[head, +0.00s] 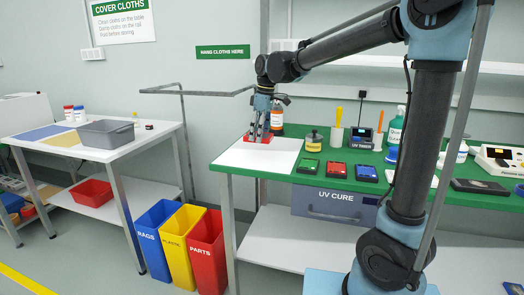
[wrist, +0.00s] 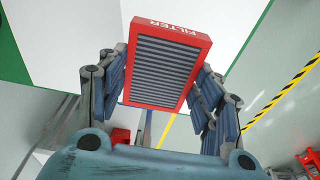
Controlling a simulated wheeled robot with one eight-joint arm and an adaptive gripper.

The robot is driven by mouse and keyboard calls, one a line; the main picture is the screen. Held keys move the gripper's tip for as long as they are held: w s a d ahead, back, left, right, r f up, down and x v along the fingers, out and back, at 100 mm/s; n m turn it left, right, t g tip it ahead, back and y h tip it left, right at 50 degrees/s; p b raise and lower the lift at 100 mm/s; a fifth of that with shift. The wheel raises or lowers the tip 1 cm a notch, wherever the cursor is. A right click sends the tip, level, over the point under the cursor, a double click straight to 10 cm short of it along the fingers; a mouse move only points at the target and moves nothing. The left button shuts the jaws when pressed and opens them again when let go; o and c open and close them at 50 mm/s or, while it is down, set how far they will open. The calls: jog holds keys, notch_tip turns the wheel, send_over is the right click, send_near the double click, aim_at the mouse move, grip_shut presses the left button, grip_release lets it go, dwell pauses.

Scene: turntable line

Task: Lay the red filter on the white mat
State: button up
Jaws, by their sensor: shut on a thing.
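The red filter (head: 255,139), a flat block with a grey ribbed face and the word FILTER on its rim, is held between the fingers of my gripper (head: 262,125). In the wrist view the filter (wrist: 160,95) sits between both fingers of my gripper (wrist: 160,70), its ribbed face toward the camera. The white mat (head: 258,158) lies on the left end of the green table. The filter is at the mat's back part, low over it or on it; I cannot tell if they touch. In the wrist view the white mat (wrist: 75,35) fills the area beyond the filter.
An orange bottle (head: 277,117) stands close behind my gripper. A thin grey rail (head: 205,94) juts out to the left.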

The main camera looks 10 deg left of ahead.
aim_at(258, 155)
jog(key=shift+f, duration=3.2)
jog(key=o, duration=1.2)
jog(key=shift+f, duration=0.1)
jog(key=r, duration=0.4)
jog(key=d+r, duration=0.1)
jog(key=r, duration=0.7)
jog(key=shift+d, duration=0.4)
jog(key=shift+s, duration=0.1)
